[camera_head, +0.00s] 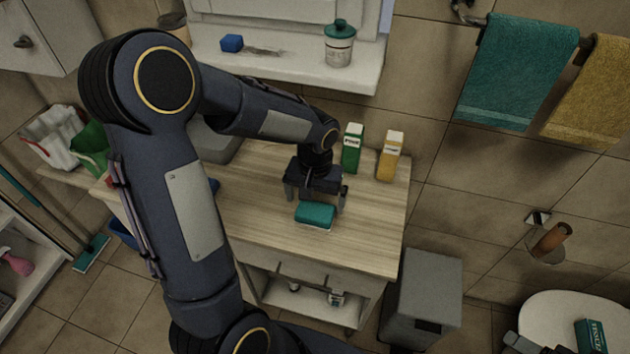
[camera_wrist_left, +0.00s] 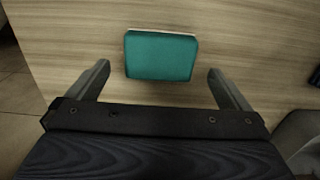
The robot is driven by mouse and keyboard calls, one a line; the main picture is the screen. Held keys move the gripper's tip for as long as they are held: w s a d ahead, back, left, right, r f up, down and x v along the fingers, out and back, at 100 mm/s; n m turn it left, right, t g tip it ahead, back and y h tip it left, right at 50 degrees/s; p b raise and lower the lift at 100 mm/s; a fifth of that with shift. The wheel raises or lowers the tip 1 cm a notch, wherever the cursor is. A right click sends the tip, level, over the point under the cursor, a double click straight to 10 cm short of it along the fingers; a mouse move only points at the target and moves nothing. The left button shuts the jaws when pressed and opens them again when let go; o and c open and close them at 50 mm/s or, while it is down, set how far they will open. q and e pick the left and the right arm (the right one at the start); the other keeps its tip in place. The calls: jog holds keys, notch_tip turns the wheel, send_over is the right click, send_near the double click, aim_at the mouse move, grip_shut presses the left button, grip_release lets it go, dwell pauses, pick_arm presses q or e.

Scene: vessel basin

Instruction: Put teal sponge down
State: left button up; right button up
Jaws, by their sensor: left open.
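The teal sponge (camera_head: 315,214) lies flat on the wooden counter top (camera_head: 372,225), near its front edge. In the left wrist view the sponge (camera_wrist_left: 161,56) sits between the fingertips and a little beyond them, with bare wood on both sides. My left gripper (camera_head: 316,198) is open above and just behind the sponge. In the left wrist view the fingers of my left gripper (camera_wrist_left: 160,78) are wide apart and do not touch the sponge.
A green carton (camera_head: 352,148) and a yellow carton (camera_head: 390,156) stand at the counter's back right. A grey bin (camera_head: 425,295) stands right of the counter. The shelf behind (camera_head: 290,67) holds a blue block (camera_head: 231,43) and a teal-lidded jar (camera_head: 340,45). Counter right of the sponge is clear.

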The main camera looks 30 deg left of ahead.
aim_at(315, 210)
pick_arm(q)
notch_tip(315, 210, up, 7)
jog(key=s+d+r+t+h, duration=0.2)
jog(key=s, duration=0.6)
jog(key=s+d+r+m+t+h, duration=0.1)
jog(key=s+d+r+t, duration=0.1)
jog(key=s, duration=0.7)
jog(key=shift+r+t+h, duration=0.4)
jog(key=shift+r+t, duration=0.1)
jog(key=shift+t, duration=0.3)
jog(key=shift+d, duration=0.1)
